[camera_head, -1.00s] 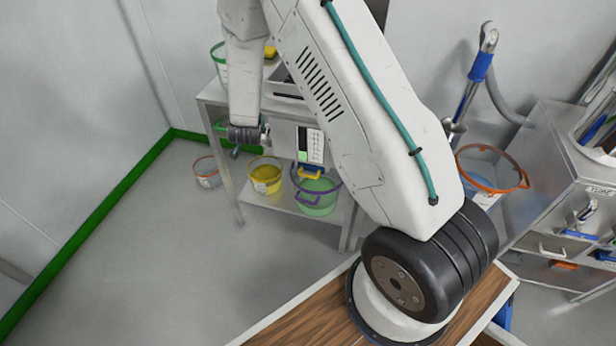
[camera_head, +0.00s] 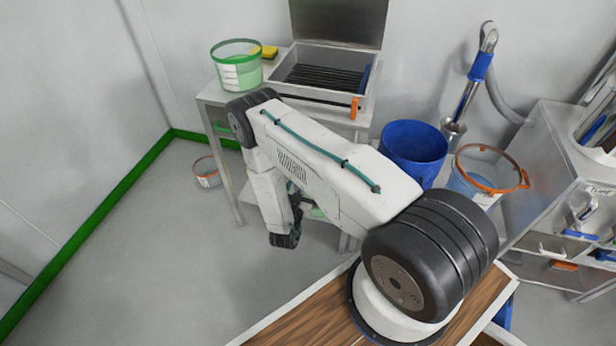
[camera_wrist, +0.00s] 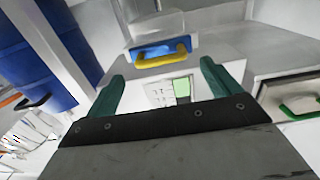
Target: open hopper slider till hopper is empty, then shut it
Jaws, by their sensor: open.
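A metal hopper-like box (camera_head: 366,100) with a raised lid and dark bars across its top stands on the bench at the back. I cannot see how full it is. In the wrist view a yellow handle (camera_wrist: 165,55) on a blue piece sits beyond my fingertips, beside a panel with a green display (camera_wrist: 181,90); it looks like the slider. I cannot tell whether it is open or shut. My gripper (camera_wrist: 163,72) is open, with teal fingers spread either side of the panel and nothing between them. In the head view my arm mostly hides the gripper, handle and panel.
A green-rimmed bucket (camera_head: 237,72) and a yellow sponge (camera_head: 266,52) stand left of the box. A blue drum (camera_head: 414,148) and an orange-rimmed bucket (camera_head: 487,172) are to the right. A small bucket (camera_head: 206,172) is on the floor at left. A green handle (camera_wrist: 301,107) is nearby.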

